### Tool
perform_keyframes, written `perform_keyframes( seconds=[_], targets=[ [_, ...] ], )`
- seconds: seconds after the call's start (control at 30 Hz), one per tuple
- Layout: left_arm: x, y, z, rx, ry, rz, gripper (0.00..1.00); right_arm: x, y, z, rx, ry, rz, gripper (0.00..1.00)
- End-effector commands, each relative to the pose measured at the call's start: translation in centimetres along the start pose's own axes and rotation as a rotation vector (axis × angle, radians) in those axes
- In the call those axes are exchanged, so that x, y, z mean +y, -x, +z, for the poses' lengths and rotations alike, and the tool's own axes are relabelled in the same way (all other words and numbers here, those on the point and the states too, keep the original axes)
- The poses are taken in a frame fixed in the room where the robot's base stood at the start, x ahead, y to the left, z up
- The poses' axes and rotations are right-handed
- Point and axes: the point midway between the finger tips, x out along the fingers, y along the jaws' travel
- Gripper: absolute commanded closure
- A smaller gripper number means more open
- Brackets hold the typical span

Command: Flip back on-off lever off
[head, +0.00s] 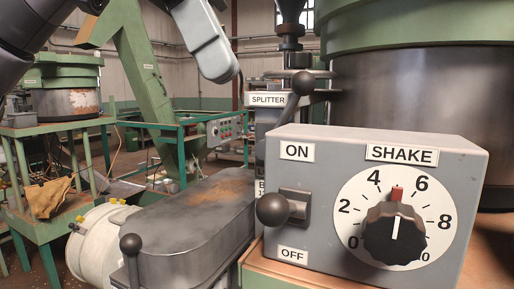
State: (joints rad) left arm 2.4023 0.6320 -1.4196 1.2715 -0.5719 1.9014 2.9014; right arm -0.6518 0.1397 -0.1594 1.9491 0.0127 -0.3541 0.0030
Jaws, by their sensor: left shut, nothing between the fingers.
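The on-off lever (272,209) has a dark ball knob and sticks out from a slotted plate on the left of a grey control box (330,150). The ON label is above it and the OFF label below. The knob is about midway between the labels in the picture, so I cannot tell its exact setting. My left gripper (222,73) hangs from the top, light grey with a dark edge. It is shut and empty, above and left of the box, apart from the lever. My right gripper is not in view.
A round SHAKE dial (395,222) sits right of the lever. A SPLITTER sign (268,100) and another ball-ended lever (303,83) stand behind the box. A third ball lever (131,244) is at the lower left, before a grey machine cover (190,225). A large green-rimmed hopper (420,95) rises behind.

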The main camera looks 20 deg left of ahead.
Motion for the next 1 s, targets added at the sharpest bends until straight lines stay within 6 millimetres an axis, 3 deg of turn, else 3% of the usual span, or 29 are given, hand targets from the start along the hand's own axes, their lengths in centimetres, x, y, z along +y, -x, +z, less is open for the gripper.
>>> perform_keyframes(
  seconds=[0.5,0.73,1.0],
  targets=[
    [0.5,-7.5,0.0,-0.001,-0.001,0.001,1.00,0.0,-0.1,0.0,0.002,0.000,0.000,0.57],
    [1.0,-9.2,-0.1,0.001,0.000,0.001,1.00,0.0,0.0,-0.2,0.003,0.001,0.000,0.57],
    [1.1,-9.6,-0.1,0.003,0.001,0.001,1.00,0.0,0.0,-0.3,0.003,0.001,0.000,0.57]
  ],
)
